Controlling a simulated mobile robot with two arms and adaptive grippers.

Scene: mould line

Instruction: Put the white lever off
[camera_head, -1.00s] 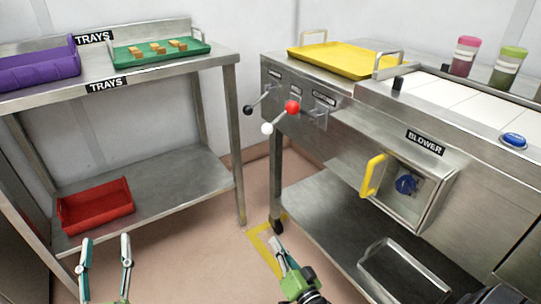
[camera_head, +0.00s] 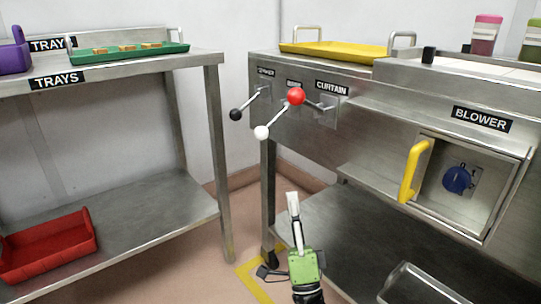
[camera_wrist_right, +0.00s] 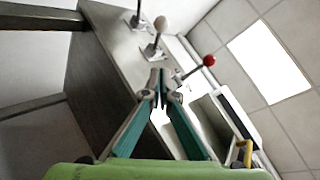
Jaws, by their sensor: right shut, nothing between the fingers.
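The white lever (camera_head: 262,132) has a white ball on a metal rod. It sticks out and down to the left from the machine's front panel, between a black-knobbed lever (camera_head: 235,114) and a red-knobbed lever (camera_head: 296,96). In the right wrist view the white knob (camera_wrist_right: 161,24) is beyond the fingertips, and the red knob (camera_wrist_right: 209,60) is to the right. My right gripper (camera_head: 293,196) is shut and empty, pointing up, below the levers and apart from them. It also shows in the wrist view (camera_wrist_right: 163,87). My left gripper is out of view.
The metal panel (camera_head: 310,150) carries a CURTAIN label (camera_head: 331,88); the middle label is partly hidden. A BLOWER box (camera_head: 520,170) with a yellow handle (camera_head: 415,172) is at right. A tray shelf (camera_head: 150,210) with a red tray (camera_head: 45,245) stands left. The space before the levers is clear.

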